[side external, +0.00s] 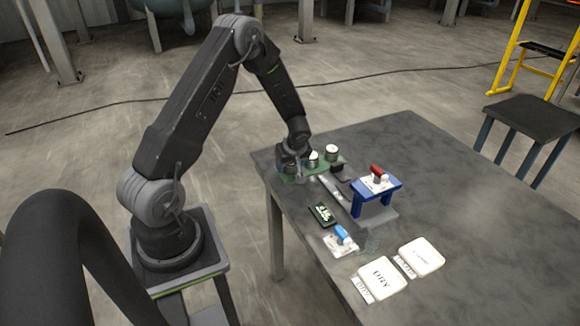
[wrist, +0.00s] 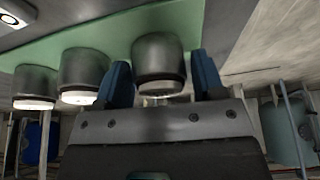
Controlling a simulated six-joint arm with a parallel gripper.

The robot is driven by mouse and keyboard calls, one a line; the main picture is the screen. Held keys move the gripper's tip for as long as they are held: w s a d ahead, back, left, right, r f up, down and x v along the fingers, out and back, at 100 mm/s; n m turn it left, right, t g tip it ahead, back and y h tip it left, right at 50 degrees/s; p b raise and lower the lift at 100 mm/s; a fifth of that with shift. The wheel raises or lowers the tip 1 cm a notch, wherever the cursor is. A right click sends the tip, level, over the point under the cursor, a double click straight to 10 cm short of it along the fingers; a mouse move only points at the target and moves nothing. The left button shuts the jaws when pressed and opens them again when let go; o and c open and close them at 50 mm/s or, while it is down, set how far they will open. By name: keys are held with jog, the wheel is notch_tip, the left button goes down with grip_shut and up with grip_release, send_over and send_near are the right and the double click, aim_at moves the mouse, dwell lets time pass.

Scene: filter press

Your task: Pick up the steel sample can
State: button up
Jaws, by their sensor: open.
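Three grey metal cans stand in a row on a green mat (side external: 325,168) at the table's far left end. In the wrist view, which looks upside down, one steel can (wrist: 158,52) sits between the two blue fingers of my gripper (wrist: 162,66). The fingers are open, one on each side of it; I cannot tell whether they touch it. The other two, a middle can (wrist: 82,70) and an end can (wrist: 35,82), are outside the left finger. In the side view my gripper (side external: 291,165) is low over the mat's near-left end and mostly hides its can.
A blue stand (side external: 376,187) with a red-topped item is right of the mat. A small dark display (side external: 322,214), a blue item (side external: 342,233) and two white pads, one marked DRY (side external: 382,276), lie nearer. The table's right side (side external: 480,215) is clear.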

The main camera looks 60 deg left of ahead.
jog(key=shift+c, duration=0.4)
jog(key=c, duration=0.7)
jog(key=shift+c, duration=0.2)
jog(key=shift+r, duration=0.15)
